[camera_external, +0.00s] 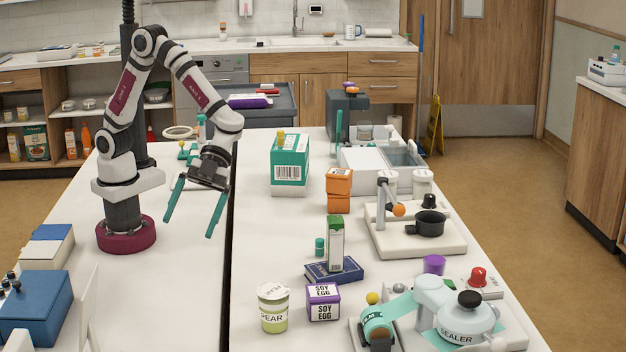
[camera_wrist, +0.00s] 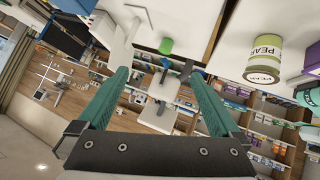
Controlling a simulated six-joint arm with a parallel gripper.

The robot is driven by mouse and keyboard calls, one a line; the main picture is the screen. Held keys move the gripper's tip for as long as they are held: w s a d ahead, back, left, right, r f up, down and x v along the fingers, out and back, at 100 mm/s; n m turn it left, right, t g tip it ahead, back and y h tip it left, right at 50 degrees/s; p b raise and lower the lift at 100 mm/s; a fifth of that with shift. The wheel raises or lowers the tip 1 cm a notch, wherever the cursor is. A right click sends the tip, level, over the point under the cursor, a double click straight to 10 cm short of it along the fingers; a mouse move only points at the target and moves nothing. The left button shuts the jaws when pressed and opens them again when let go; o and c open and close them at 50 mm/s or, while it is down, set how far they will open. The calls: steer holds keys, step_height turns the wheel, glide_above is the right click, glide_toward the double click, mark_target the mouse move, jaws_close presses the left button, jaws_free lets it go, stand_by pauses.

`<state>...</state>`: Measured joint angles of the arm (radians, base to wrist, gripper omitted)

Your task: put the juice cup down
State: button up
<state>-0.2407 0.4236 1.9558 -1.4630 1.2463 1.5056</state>
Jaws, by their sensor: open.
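A lidded cup labelled PEAR (camera_external: 273,312), pale green below and white-labelled, stands upright on the white table at the front centre. It looks like the juice cup, and it also shows at the upper right of the wrist view (camera_wrist: 262,62). My gripper (camera_external: 189,228) hangs over the left part of the table, well apart from the cup, behind it and to its left. Its two teal fingers are spread, with nothing held between them. In the wrist view the gripper (camera_wrist: 160,72) is also open and empty.
A purple SOY EGG box (camera_external: 323,302) stands just right of the cup. A green carton (camera_external: 336,243) stands on a blue book (camera_external: 334,271) behind. A sealer (camera_external: 467,318) fills the front right. A dark gap splits the table. The tabletop left of the cup is clear.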

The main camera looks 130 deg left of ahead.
steer(key=s+a+r+n+g+y, duration=0.15)
steer(key=s+g+y, duration=0.3)
steer(key=s, duration=1.45)
steer(key=s+a+n+t+y, duration=0.1)
steer(key=s+a+n+y, duration=0.2)
steer(key=s+a+y, duration=0.4)
steer(key=s+a, duration=0.2)
steer(key=a, duration=0.1)
steer(key=shift+s+r, duration=0.15)
